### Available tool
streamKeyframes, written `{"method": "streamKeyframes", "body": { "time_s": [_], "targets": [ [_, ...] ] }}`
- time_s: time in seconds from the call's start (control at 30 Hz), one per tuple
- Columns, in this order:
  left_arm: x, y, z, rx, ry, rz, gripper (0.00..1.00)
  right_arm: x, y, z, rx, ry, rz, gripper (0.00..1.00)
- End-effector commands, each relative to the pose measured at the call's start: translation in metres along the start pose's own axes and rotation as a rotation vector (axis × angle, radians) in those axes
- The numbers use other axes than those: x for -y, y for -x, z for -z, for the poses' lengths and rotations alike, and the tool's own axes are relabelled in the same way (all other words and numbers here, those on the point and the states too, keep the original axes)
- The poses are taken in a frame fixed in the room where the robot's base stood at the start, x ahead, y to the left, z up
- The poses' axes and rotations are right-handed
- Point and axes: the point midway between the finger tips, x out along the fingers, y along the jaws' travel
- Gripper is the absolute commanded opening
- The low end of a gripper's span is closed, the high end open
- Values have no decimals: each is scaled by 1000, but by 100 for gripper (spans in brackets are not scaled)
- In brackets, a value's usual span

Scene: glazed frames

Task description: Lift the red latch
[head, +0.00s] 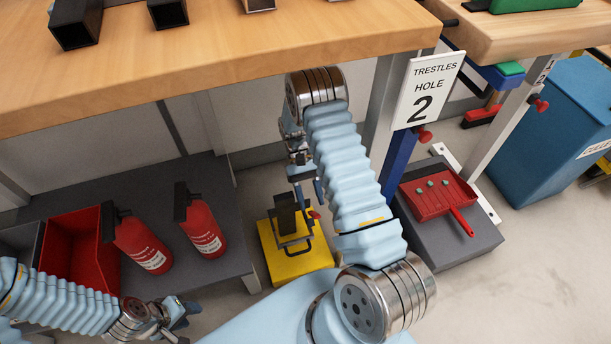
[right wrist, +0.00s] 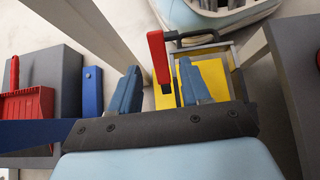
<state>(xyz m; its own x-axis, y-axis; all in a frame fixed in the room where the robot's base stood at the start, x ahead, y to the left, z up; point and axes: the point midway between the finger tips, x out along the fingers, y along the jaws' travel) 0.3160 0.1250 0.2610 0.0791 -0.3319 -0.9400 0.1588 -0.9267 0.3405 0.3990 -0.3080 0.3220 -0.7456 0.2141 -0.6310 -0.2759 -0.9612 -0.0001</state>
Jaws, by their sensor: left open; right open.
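The red latch (right wrist: 158,55) is an upright red bar with a bent top in the right wrist view. It stands between the two blue fingers of my right gripper (right wrist: 160,68), with a gap to each finger visible. In the head view a small red part (head: 314,214) shows by the yellow box (head: 296,265), close to my right gripper (head: 308,188); most of it is hidden. My right gripper is open and points down under the bench. My left gripper (head: 178,314) is open and empty at the lower left, away from the latch.
A wooden bench (head: 220,65) overhangs my right arm, with a grey leg and a "TRESTLES HOLE 2" sign (head: 428,90) beside it. Two fire extinguishers (head: 138,240) and a red bin (head: 78,245) are at left. A red dustpan (head: 438,192) lies on a grey box at right.

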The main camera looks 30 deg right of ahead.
Motion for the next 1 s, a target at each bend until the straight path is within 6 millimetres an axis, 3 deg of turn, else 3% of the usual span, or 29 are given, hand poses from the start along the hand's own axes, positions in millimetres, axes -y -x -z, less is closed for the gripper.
{"method": "streamKeyframes", "body": {
  "time_s": [0.2,0.43,0.6,1.0],
  "targets": [
    [2,-3,0,-2,1,1,43,0,55,2,-6,0,1,47],
    [4,-5,1,-3,3,3,43,0,100,2,-3,-1,1,47],
    [4,-5,1,-3,3,3,43,0,113,1,-2,-1,0,47],
    [4,-5,1,-3,3,3,43,0,114,0,0,0,0,47]
  ]
}}
